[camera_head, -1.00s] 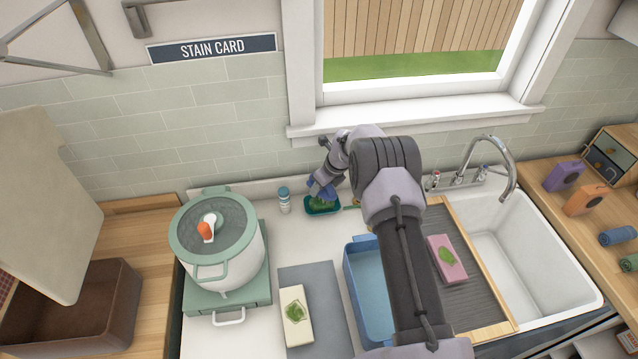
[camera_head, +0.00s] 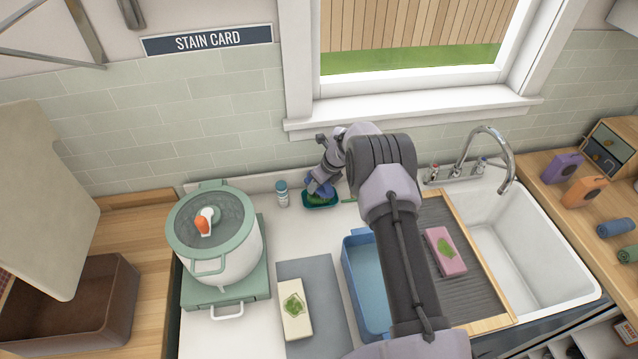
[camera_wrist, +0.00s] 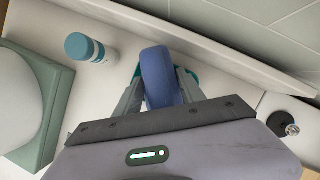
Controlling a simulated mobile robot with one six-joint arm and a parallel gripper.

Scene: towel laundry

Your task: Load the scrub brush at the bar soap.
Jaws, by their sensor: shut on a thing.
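My gripper (camera_head: 319,186) is at the back of the white counter, by the wall. In the wrist view (camera_wrist: 160,98) its fingers are shut on a rounded blue block, which I take to be the scrub brush (camera_wrist: 158,72). The brush also shows in the head view as a small blue patch (camera_head: 323,188). It is over a teal dish (camera_head: 312,206) holding something green, likely the bar soap (camera_head: 318,197). The gripper and brush hide much of the dish and soap. I cannot tell whether the bristles touch the soap.
A blue-capped bottle (camera_head: 282,194) stands just left of the dish. A lidded pot (camera_head: 228,262) is farther left. A blue basin (camera_head: 367,280) is in front. A stained cream cloth (camera_head: 295,318) lies on a grey mat; a stained pink one (camera_head: 447,262) lies on the ribbed board beside the sink (camera_head: 520,265).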

